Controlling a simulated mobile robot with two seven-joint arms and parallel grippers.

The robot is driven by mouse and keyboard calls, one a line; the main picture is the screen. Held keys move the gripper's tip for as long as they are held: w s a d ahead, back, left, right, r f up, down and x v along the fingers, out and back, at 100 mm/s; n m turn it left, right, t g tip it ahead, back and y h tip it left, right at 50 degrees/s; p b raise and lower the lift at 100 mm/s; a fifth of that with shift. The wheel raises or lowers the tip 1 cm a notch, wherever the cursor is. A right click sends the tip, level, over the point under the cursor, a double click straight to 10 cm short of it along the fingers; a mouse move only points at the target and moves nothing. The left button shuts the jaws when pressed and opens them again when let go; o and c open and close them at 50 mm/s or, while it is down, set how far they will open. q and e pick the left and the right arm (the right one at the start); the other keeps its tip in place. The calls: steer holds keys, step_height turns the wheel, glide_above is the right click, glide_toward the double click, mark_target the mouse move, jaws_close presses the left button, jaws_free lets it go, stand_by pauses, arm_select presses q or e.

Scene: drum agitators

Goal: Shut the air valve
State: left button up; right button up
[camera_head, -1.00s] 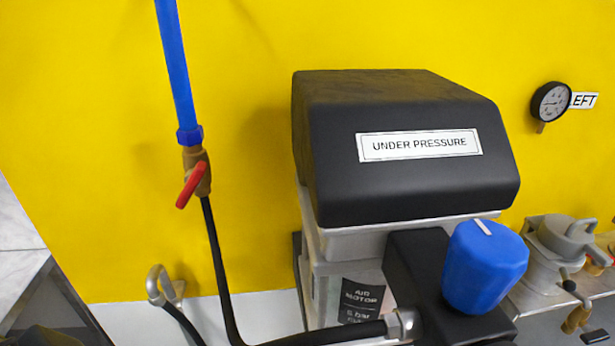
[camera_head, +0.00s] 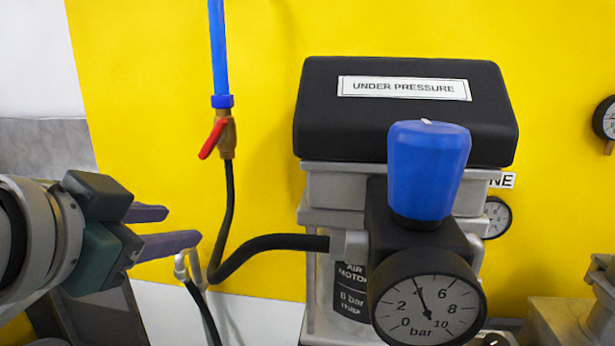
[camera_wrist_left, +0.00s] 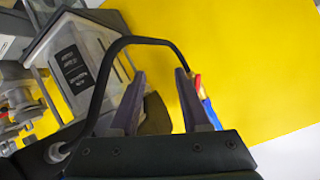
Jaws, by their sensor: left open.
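The air valve has a brass body (camera_head: 227,142) and a red lever (camera_head: 212,139). It sits between a blue pipe (camera_head: 219,50) above and a black hose (camera_head: 229,195) below, against the yellow wall. The lever slants down and left from the body. My left gripper (camera_head: 182,225) is open and empty, to the left of and below the valve in the head view. In the left wrist view my left gripper (camera_wrist_left: 159,73) shows its two fingers apart; the red lever (camera_wrist_left: 197,82) is just right of the right finger, partly hidden. My right gripper is not in view.
The hose curves right to the air motor unit, with its black cover (camera_head: 405,125), blue knob (camera_head: 428,170) and pressure gauge (camera_head: 428,305). In the left wrist view the hose (camera_wrist_left: 130,40) arches past the fingertips.

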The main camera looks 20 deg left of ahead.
mark_target(210, 141)
arm_select(q)
steer(key=w+a+r+t+b, duration=0.1)
steer(key=w+a, duration=0.1)
steer(key=w, duration=0.2)
steer(key=w+a+r+m+t+y+b, duration=0.1)
steer(key=w+r+t, duration=0.1)
steer(key=w, duration=0.3)
steer(key=w+a+r+t+b, duration=0.1)
steer(key=w+a+t, duration=0.1)
steer(key=w, duration=0.3)
steer(key=shift+w+a+r+y, duration=0.2)
steer(key=shift+a+r+y, duration=0.1)
steer(key=shift+r+y, duration=0.1)
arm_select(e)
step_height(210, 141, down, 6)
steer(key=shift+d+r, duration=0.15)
arm_select(q)
jaws_close()
